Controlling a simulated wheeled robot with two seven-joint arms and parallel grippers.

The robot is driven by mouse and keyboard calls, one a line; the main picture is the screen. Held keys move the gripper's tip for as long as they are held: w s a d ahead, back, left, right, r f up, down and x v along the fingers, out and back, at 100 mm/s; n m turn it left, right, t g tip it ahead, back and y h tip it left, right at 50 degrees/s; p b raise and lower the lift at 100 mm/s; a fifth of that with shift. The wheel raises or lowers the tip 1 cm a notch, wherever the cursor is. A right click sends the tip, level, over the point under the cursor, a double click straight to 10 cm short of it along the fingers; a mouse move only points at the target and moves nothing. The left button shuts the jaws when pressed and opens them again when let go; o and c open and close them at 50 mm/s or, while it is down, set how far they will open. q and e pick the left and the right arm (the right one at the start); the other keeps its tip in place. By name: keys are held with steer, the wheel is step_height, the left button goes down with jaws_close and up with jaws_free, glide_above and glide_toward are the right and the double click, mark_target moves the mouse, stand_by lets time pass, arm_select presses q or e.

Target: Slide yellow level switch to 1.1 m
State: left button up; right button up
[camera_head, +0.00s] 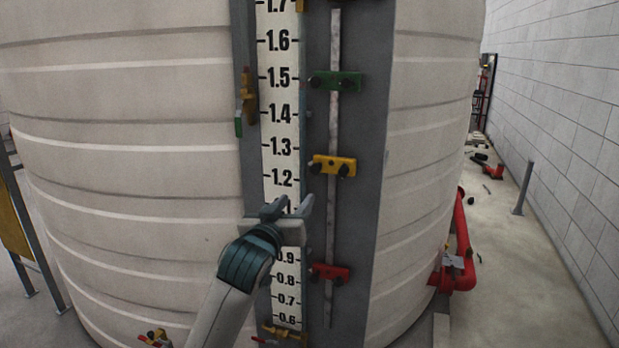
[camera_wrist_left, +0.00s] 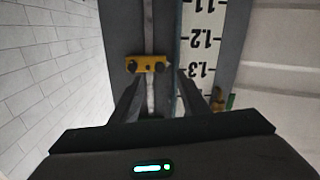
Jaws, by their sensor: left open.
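The yellow level switch (camera_head: 332,165) is a small block with dark knobs on a vertical rod (camera_head: 334,120), between the 1.2 and 1.3 marks of the white scale (camera_head: 281,150) in the head view. My left gripper (camera_head: 290,205) is open and empty in front of the scale near the 1.1 mark, below and left of the yellow switch. In the left wrist view, the picture is upside down, and the yellow switch (camera_wrist_left: 148,64) shows ahead beyond the open fingers (camera_wrist_left: 160,85), apart from them. My right gripper is not in view.
A green switch (camera_head: 335,81) sits higher on the same rod near 1.5, and a red switch (camera_head: 330,273) lower, near 0.8. A brass valve (camera_head: 248,90) is left of the scale. The large ribbed tank (camera_head: 130,150) stands behind. Red pipe (camera_head: 463,250) stands at right.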

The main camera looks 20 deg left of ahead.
arm_select(q)
steer(key=s+r, duration=0.1)
steer(key=r, duration=0.1)
steer(key=p, duration=0.6)
glide_toward(314, 171)
steer(key=w, duration=0.9)
steer(key=shift+w+f, duration=0.15)
steer(key=shift+w, duration=0.6)
steer(key=shift+c, duration=0.2)
jaws_close()
